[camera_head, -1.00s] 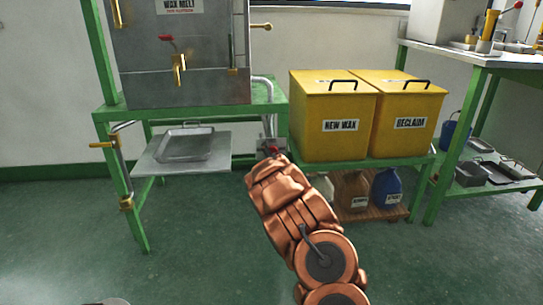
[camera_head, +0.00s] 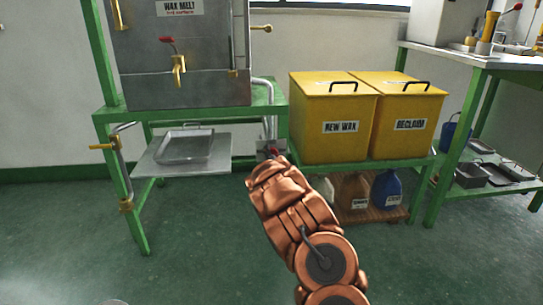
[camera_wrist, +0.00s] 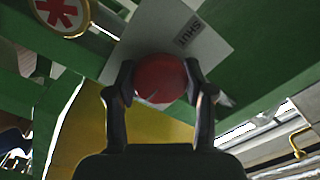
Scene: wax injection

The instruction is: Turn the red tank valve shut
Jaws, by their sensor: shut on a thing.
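The red tank valve's rounded red end (camera_wrist: 160,80) sits between the two dark fingers of my gripper (camera_wrist: 160,72) in the wrist view. The fingers touch it on both sides and are shut on it. A pale plate (camera_wrist: 138,38) lies behind it, with a label reading SHUT upside down in the picture. In the head view, a small patch of red (camera_head: 274,153) shows at the end of my arm, by the grey plate under the tank stand's right side. My fingers are hidden there, and the valve's angle cannot be read.
The steel wax melt tank (camera_head: 185,80) has a brass tap with its own red lever (camera_head: 167,39). Yellow NEW WAX (camera_head: 325,105) and RECLAIM bins stand close right of my arm. A metal tray (camera_head: 186,146) lies on the shelf at left. Green stand parts surround the gripper.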

